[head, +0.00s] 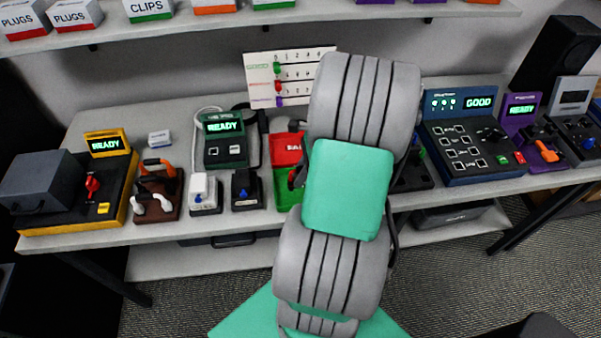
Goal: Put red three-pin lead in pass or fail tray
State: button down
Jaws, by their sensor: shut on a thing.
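My arm's grey and green links fill the middle of the head view, and my gripper is hidden behind them. I cannot make out the red three-pin lead. A red tray (286,149) with partly covered white lettering sits on the bench left of my arm. A green tray (284,199) lies just in front of it. My arm covers the right side of both trays. A small dark shape shows at the arm's edge by the trays, too small to identify. A blue tester (455,141) right of my arm has a screen reading GOOD.
A yellow-and-black station (116,190), a green READY unit (222,150), a white block (204,191) and a black block (245,187) stand left. A purple READY unit (521,107) stands right. A coloured chart (262,82) stands behind. A shelf (205,24) with labelled boxes runs above the bench.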

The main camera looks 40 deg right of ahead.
aim_at(298, 168)
jog(key=shift+f+p, duration=0.45)
dwell(0.9)
jog(key=c, duration=0.7)
grip_release()
notch_tip(298, 168, up, 5)
jog(key=p, duration=0.5)
jog(key=shift+r, duration=1.5)
